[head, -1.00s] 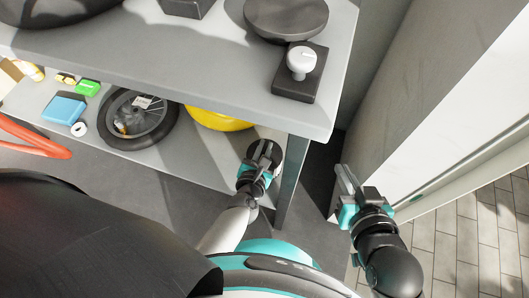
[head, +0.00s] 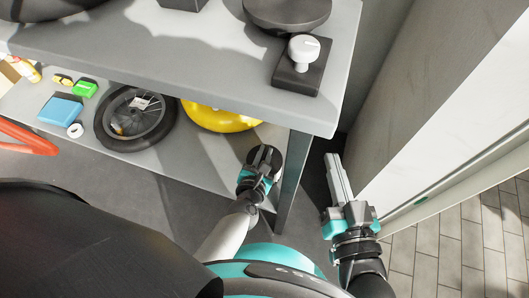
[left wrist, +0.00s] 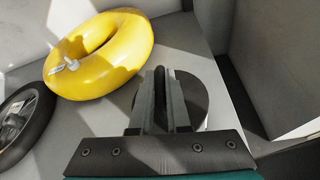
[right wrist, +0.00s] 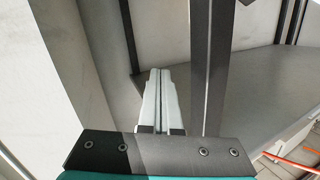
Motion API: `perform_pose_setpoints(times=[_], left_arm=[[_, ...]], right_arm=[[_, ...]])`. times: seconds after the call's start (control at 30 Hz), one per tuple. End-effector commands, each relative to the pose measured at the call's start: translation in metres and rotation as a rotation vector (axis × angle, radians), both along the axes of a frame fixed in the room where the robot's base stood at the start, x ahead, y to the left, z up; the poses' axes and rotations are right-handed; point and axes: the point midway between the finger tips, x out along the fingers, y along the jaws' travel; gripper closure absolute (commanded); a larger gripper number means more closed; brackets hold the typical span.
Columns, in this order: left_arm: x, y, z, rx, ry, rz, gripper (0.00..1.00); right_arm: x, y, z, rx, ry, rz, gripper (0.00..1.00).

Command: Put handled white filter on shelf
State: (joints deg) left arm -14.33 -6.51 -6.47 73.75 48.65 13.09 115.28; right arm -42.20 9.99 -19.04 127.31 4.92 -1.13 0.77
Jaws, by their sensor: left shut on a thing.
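My left gripper (head: 262,158) is at the right end of the lower shelf (head: 200,160), below the workbench top. In the left wrist view its fingers (left wrist: 163,85) are shut on a round, dark-faced thing (left wrist: 192,98) with a whitish edge, which I take to be the handled white filter; its dark face also shows in the head view (head: 274,138). My right gripper (head: 335,160) is shut and empty, right of the bench leg, and also shows in the right wrist view (right wrist: 162,80).
A yellow ring (head: 222,116) and a black wheel (head: 136,118) lie left of the left gripper on the shelf. The bench leg (head: 291,175) stands just right of it. A white knob on a black plate (head: 303,49) is above. A wall (head: 420,110) is at right.

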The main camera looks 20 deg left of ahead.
Motion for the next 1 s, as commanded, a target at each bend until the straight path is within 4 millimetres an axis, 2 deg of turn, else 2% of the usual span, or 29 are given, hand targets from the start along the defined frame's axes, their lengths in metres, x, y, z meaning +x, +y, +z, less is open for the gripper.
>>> perform_pose_setpoints(times=[0.1,0.13,0.4,0.77,1.0], left_arm=[[0.001,0.0,-0.003,0.0,-0.002,0.001,1.0],[0.0,0.0,-0.004,0.0,0.0,0.0,0.84],[0.0,0.0,-0.003,-0.001,0.0,0.0,0.56],[0.0,0.0,0.001,-0.001,0.0,0.0,0.56],[-0.018,0.0,0.008,0.001,0.002,-0.001,0.56]], right_arm=[[-0.001,0.001,0.001,0.008,-0.011,-0.001,1.0],[-0.001,0.001,0.001,0.01,-0.015,-0.001,1.0],[-0.001,0.001,0.001,0.011,-0.014,-0.001,1.0],[-0.001,0.001,0.0,0.002,0.003,0.002,1.0],[0.006,-0.007,-0.006,-0.069,0.097,0.004,1.0]])
